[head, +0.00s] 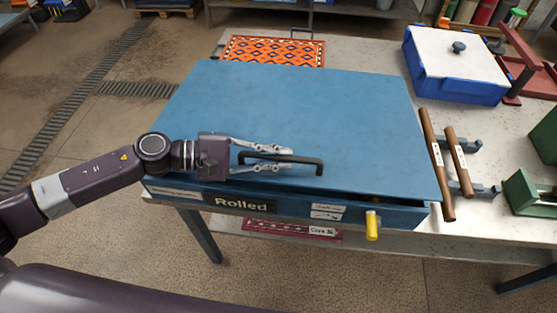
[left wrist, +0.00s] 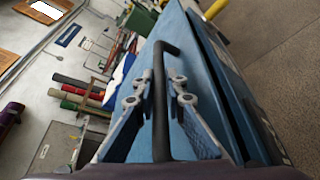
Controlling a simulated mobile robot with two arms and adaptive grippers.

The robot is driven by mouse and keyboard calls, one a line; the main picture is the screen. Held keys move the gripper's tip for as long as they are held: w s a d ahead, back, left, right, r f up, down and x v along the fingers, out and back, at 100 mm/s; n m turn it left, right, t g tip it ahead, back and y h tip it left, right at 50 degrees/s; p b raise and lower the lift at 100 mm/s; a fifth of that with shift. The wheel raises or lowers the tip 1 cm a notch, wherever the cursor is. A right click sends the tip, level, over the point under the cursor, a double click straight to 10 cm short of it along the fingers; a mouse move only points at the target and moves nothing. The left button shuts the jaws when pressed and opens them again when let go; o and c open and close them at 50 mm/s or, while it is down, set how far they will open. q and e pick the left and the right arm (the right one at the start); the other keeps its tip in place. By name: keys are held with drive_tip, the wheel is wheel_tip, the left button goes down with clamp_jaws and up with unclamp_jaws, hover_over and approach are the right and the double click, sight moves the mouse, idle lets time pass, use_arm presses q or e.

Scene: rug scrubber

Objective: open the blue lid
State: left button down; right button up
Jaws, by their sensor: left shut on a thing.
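The blue lid (head: 300,110) covers the wide blue box (head: 400,216) labelled "Rolled" on the table. A dark gap shows between the lid's front edge and the box front, widest at the right, so the lid sits slightly raised there. A black bar handle (head: 308,162) runs along the lid near its front edge. My left gripper (head: 288,159) comes in from the left and is shut on the handle. In the left wrist view, the handle (left wrist: 159,75) runs between the two fingers (left wrist: 155,93). My right gripper is out of view.
A yellow peg (head: 372,226) sticks out of the box front. Right of the box lie two brown rods (head: 437,165) on a grey rack. A blue-and-white box (head: 460,65) stands behind them. A patterned orange rug (head: 275,50) lies behind the lid.

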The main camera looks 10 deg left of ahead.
use_arm(q)
drive_tip(key=w+r+n+g+p, duration=0.1)
drive_tip(key=w+r, duration=0.4)
drive_tip(key=r, duration=0.6)
drive_tip(key=w+r+n+g+y+p, duration=0.1)
drive_tip(key=w+r+n+p, duration=0.2)
drive_tip(key=w+r+p, duration=0.3)
wheel_tip(320, 180, up, 6)
drive_tip(key=shift+f, duration=0.15)
